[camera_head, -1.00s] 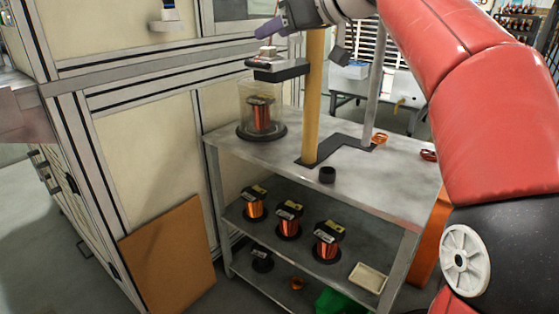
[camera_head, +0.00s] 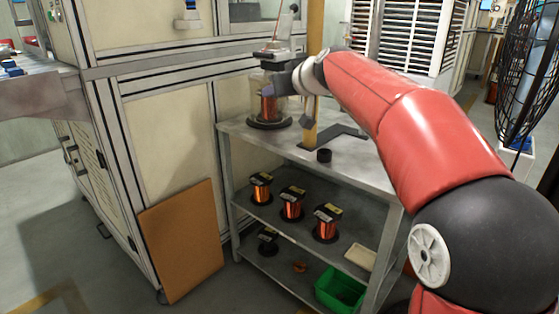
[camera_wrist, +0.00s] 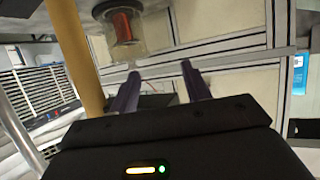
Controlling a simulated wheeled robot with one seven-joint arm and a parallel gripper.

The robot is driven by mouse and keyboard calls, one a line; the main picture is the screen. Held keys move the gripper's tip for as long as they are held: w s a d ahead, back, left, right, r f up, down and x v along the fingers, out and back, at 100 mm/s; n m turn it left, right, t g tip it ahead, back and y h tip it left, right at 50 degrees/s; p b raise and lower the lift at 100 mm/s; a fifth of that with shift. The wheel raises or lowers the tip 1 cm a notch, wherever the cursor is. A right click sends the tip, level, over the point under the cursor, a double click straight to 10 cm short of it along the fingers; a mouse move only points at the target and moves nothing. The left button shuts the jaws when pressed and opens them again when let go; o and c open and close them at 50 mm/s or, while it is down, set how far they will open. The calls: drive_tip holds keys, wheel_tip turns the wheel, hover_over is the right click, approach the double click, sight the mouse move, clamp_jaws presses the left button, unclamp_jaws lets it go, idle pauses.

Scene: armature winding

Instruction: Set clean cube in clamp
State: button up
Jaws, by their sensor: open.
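My gripper (camera_wrist: 160,75) is open in the wrist view, with two dark purple fingers spread apart and nothing between them. In the head view, my gripper (camera_head: 267,91) is small and partly hidden at the end of my red arm, in front of the jar with the copper spool (camera_head: 268,108). I cannot make out a clean cube or a clamp for certain in either view.
A metal shelf cart (camera_head: 350,171) stands by the cream machine cabinet. Its middle shelf holds copper spools (camera_head: 292,204); a green bin (camera_head: 340,288) is below. A fan (camera_head: 525,75) stands right.

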drive_tip(key=w+f+m+t+h, duration=0.1)
drive_tip(key=f+m+h, duration=0.1)
drive_tip(key=f, duration=0.8)
drive_tip(key=w+a+f+m+t+h+b, duration=0.1)
drive_tip(key=w+f+m+h, duration=0.1)
drive_tip(key=f, duration=0.8)
drive_tip(key=shift+w+a+m+h, duration=0.25)
drive_tip(key=shift+m+h, duration=0.25)
drive_tip(key=shift+h, duration=0.2)
